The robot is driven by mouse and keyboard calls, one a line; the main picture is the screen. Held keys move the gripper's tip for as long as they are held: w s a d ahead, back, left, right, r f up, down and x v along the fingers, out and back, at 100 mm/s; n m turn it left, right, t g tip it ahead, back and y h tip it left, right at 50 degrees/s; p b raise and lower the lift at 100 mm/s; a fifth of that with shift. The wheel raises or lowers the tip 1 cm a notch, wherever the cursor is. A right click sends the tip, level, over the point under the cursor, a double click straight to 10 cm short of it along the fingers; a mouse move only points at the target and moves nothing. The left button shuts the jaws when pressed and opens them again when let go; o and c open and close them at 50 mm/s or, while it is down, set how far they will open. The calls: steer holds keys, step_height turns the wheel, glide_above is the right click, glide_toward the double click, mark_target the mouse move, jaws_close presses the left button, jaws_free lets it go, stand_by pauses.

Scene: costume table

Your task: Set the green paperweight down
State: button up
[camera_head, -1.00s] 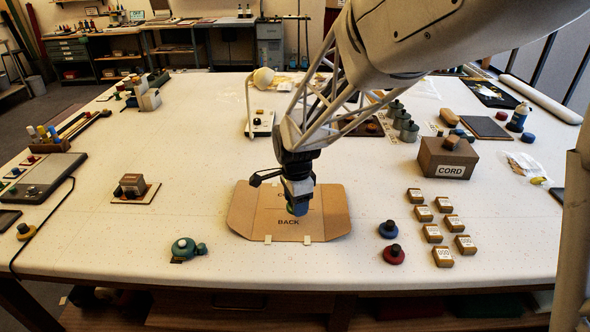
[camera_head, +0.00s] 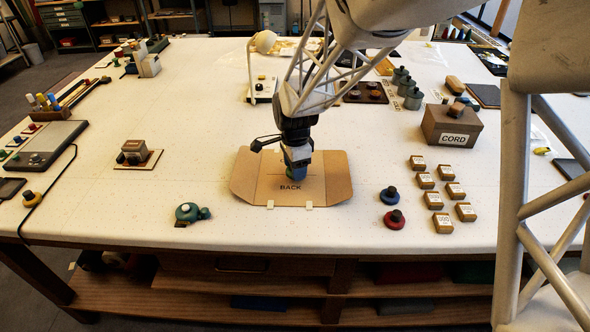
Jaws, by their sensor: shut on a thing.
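My gripper (camera_head: 296,170) points straight down over the middle of a flat brown cardboard piece (camera_head: 332,178) marked BACK. It is shut on a small blue-green thing, which I take to be the green paperweight (camera_head: 298,185). The fingers hide most of it.
A blue knobbed weight (camera_head: 389,196) and a red one (camera_head: 394,220) stand right of the cardboard, beside several small labelled boxes (camera_head: 442,223). A CORD box (camera_head: 451,125) stands behind. A teal item (camera_head: 187,212) lies front left. The table between it and the cardboard is bare.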

steer(key=shift+f, duration=0.7)
steer(key=shift+f, duration=0.1)
steer(key=o, duration=1.1)
steer(key=shift+c, duration=0.2)
step_height(320, 180, up, 12)
steer(key=shift+r, duration=0.1)
steer(key=shift+d, duration=0.1)
